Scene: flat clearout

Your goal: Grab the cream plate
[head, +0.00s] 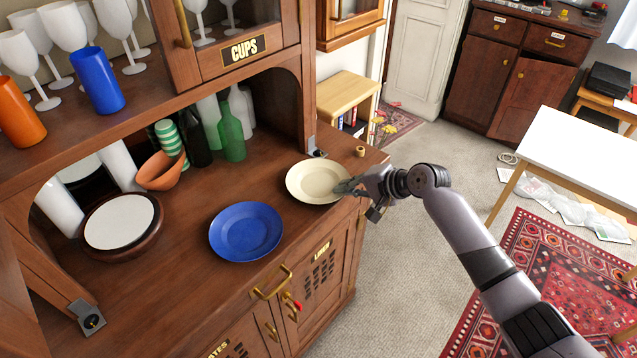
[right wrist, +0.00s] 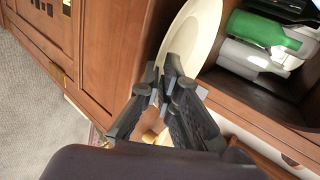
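The cream plate (head: 312,180) lies near the right end of the wooden hutch counter. It also shows in the right wrist view (right wrist: 190,35), just beyond the fingers. My right gripper (head: 347,187) is at the plate's right rim. Its fingers (right wrist: 165,85) are close together in the right wrist view, with the rim at their tips, and look shut on it. The exact contact is partly hidden by the fingers. My left gripper is in neither view.
A blue plate (head: 246,232) lies to the left of the cream plate. A small wooden cup (head: 360,151) stands at the counter's right end. A green bottle (head: 231,136) and an orange bowl (head: 161,171) stand farther back. The counter's right edge is close to the gripper.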

